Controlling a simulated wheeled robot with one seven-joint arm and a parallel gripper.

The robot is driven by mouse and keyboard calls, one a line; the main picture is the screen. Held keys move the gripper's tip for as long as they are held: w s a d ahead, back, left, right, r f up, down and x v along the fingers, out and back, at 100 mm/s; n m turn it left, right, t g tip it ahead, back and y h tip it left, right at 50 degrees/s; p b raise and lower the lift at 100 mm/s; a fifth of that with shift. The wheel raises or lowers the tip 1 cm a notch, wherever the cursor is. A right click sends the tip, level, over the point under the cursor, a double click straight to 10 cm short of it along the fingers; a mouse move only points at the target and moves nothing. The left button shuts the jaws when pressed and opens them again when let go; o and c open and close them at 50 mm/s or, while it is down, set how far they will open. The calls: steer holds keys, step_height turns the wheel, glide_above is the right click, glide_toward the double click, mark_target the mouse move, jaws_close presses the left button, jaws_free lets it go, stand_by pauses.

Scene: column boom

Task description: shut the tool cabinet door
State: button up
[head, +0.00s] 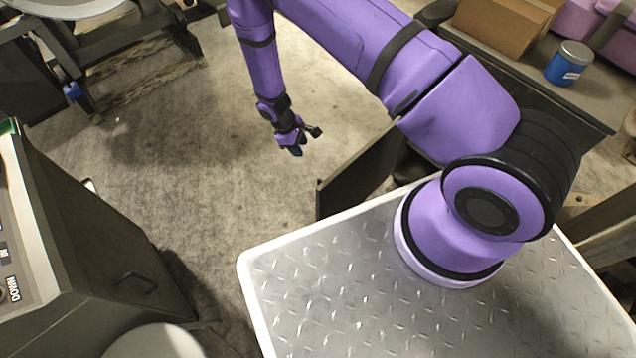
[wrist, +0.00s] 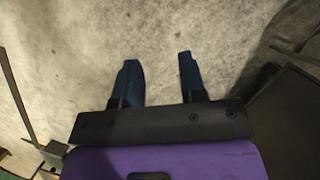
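A dark flat panel (head: 358,178), which looks like the tool cabinet door, stands out into the floor area below my arm in the head view. Its right end is hidden behind my arm and base, so its hinge and the cabinet opening cannot be made out. My gripper (head: 304,141) hangs over bare floor, to the left of the panel and apart from it. In the wrist view my gripper (wrist: 157,58) has its two blue fingers spread with nothing between them. A dark panel (wrist: 288,112) shows at the right there, probably the same door.
A dark console (head: 95,235) with a handle and a panel marked DOWN stands at the left. A bench (head: 520,72) at upper right carries a cardboard box (head: 500,25) and a blue can (head: 568,63). Concrete floor (head: 200,140) between them is clear.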

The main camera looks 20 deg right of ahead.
steer(key=s+d+f, duration=0.2)
steer(key=s+f, duration=0.1)
steer(key=f, duration=0.5)
steer(key=s+d+f+n, duration=0.1)
steer(key=s+d+f, duration=0.1)
steer(key=f, duration=0.7)
steer(key=shift+s+h, duration=0.3)
steer(key=shift+s, duration=0.15)
steer(key=shift+f, duration=0.1)
steer(key=shift+d, duration=0.1)
jaws_close()
